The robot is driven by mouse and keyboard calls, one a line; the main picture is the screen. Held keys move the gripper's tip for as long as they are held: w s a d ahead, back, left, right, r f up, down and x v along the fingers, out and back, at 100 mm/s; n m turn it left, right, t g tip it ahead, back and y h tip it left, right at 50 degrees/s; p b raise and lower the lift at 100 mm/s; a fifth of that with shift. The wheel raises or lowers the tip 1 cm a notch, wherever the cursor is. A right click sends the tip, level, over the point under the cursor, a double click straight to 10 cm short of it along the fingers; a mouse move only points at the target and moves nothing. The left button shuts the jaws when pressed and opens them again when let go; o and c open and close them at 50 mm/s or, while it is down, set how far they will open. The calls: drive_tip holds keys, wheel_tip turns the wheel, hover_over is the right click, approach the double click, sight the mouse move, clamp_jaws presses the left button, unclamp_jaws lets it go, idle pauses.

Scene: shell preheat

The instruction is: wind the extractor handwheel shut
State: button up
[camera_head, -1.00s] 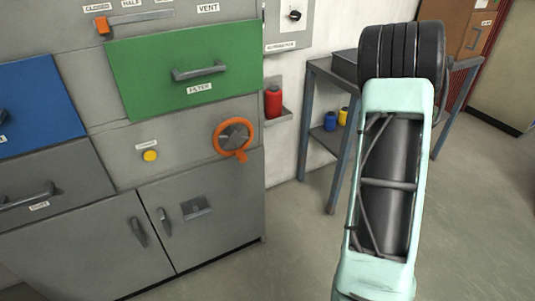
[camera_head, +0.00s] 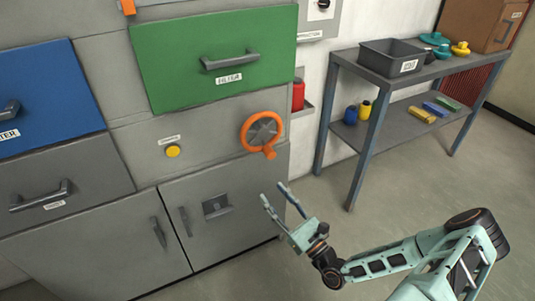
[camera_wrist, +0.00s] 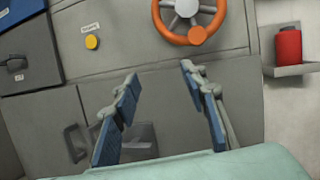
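The extractor handwheel is an orange ring with a grey hub and an orange knob at its lower edge. In the head view the handwheel (camera_head: 276,122) sits on the grey cabinet front, below the green drawer. In the wrist view the handwheel (camera_wrist: 208,37) is at the top, cut off by the frame edge. My gripper (camera_head: 275,197) is below the handwheel, in front of the lower cabinet doors, apart from it. In the wrist view my gripper (camera_wrist: 158,78) has its two blue-padded fingers spread with nothing between them.
A yellow button (camera_head: 173,151) is left of the handwheel. The green drawer (camera_head: 215,55) and blue drawer (camera_head: 45,98) have protruding handles. A red cylinder (camera_head: 298,95) stands on a wall shelf at right. A metal table (camera_head: 395,128) stands further right. Floor before the cabinet is clear.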

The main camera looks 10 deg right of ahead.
sight(272, 156)
drive_tip(key=w+r+m+t+h, duration=0.1)
drive_tip(key=w+r, duration=0.1)
drive_tip(key=w, duration=0.2)
drive_tip(key=w+r+m+t+h+b, duration=0.1)
drive_tip(key=w+r+m+h, duration=0.1)
drive_tip(key=w, duration=0.2)
drive_tip(key=w+d+r+m+h, duration=0.1)
drive_tip(key=w+r+m+h, duration=0.1)
drive_tip(key=w, duration=0.2)
drive_tip(key=shift+w+t, duration=0.15)
drive_tip(key=shift+t, duration=0.25)
drive_tip(key=shift+c, duration=0.4)
clamp_jaws()
